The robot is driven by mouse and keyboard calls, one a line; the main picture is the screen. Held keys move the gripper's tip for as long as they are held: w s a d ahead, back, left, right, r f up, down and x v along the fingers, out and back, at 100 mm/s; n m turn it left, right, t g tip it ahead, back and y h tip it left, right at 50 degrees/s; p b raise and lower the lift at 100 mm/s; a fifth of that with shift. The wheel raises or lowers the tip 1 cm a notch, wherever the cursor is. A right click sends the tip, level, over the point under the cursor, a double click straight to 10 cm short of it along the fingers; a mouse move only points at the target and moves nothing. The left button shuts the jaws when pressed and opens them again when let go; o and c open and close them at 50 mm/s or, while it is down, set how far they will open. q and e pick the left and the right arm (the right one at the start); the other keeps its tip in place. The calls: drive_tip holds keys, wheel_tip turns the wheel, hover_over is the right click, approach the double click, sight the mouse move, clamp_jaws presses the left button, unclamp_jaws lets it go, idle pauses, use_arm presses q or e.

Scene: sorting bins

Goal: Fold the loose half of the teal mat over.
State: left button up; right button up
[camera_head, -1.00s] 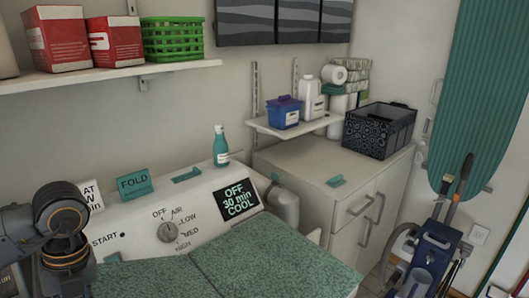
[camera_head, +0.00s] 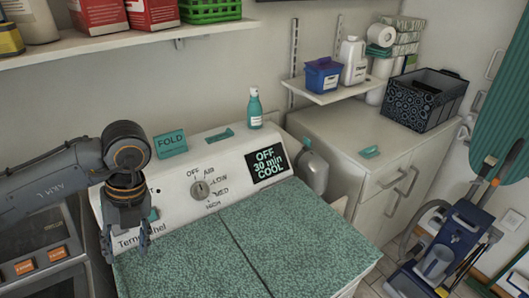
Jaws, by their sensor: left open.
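The teal speckled mat (camera_head: 300,232) lies flat on top of the white machine (camera_head: 225,160). A dark seam divides it into a left half and a right half, and its near edge runs out of the picture. My left gripper (camera_head: 126,246) points down at the mat's far left corner, its fingers apart and empty. I cannot tell whether the fingertips touch the mat. The gripper hides part of the machine's panel and the mat's corner. My right gripper is not in view.
The machine's raised panel, with a dial (camera_head: 200,189), a FOLD sign (camera_head: 171,144) and a teal spray bottle (camera_head: 255,108), stands behind the mat. A cabinet (camera_head: 345,150) with a dark patterned bin (camera_head: 426,100) is at right. A shelf (camera_head: 120,43) hangs above.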

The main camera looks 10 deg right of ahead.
use_arm(q)
drive_tip(key=s+p+v, duration=0.1)
drive_tip(key=p+v, duration=0.4)
drive_tip(key=v, duration=0.4)
drive_tip(key=shift+w+a+r, duration=0.3)
drive_tip(key=shift+r, duration=0.25)
drive_tip(key=shift+a+f, duration=0.1)
idle(0.4)
